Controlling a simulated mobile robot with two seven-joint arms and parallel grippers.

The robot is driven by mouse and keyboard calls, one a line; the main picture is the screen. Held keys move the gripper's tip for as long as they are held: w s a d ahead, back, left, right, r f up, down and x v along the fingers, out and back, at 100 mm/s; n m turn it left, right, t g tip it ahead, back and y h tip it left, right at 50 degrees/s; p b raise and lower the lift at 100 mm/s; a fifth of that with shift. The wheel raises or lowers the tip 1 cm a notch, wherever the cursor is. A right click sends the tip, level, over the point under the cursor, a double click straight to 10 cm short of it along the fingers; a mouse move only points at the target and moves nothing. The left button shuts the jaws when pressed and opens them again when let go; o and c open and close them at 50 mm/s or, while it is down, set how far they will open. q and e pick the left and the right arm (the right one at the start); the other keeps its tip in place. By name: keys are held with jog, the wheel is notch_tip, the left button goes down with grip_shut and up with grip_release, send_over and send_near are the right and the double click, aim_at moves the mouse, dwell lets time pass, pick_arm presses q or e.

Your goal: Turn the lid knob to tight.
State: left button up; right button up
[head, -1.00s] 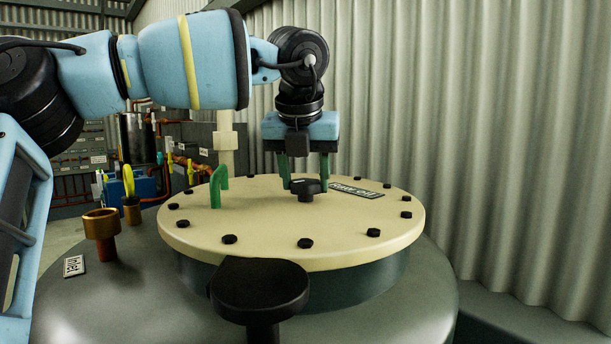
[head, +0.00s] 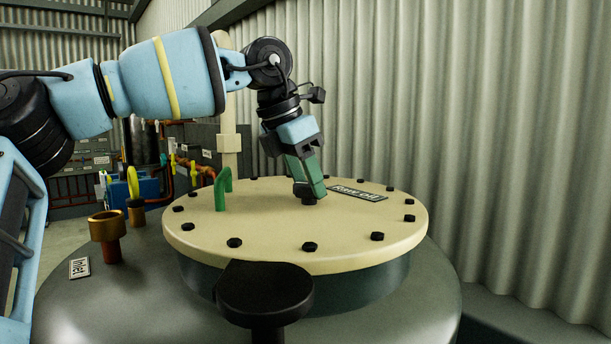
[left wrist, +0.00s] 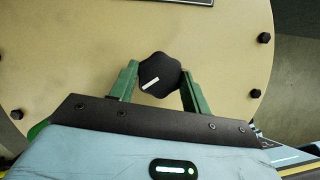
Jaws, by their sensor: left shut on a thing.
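The lid knob, a black lobed knob with a white mark, sits near the middle of the round cream lid (head: 270,248). In the left wrist view the knob (left wrist: 160,74) is between the two green fingers of my left gripper (left wrist: 159,80), and its white mark runs slantwise. In the head view my left gripper (head: 307,188) is tilted and shut on the knob, and its fingers hide most of the knob (head: 298,194). No tight mark can be read in either view. My right gripper is not in view.
A green handle (head: 222,188) stands on the lid left of the knob, and a "Raw oil" plate (head: 357,193) lies to the right. Dark bolts ring the lid. A large black round knob (head: 264,290) is in front. A brass inlet (head: 107,228) stands at left.

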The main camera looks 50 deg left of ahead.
pick_arm(q)
jog(key=m, duration=0.2)
jog(key=m+h, duration=0.1)
jog(key=m, duration=0.1)
jog(key=shift+w+a+g+h, duration=0.1)
jog(key=shift+g+h, duration=0.2)
jog(key=shift+g, duration=0.1)
jog(key=shift+m+g+h, duration=0.3)
jog(key=shift+m+h, duration=0.1)
jog(key=shift+m, duration=1.1)
jog(key=o, duration=1)
jog(key=shift+c, duration=0.2)
jog(key=shift+r, duration=0.1)
jog(key=v, duration=0.7)
jog(key=shift+r, duration=0.35)
jog(key=shift+a+f, duration=0.1)
jog(key=shift+a, duration=0.05)
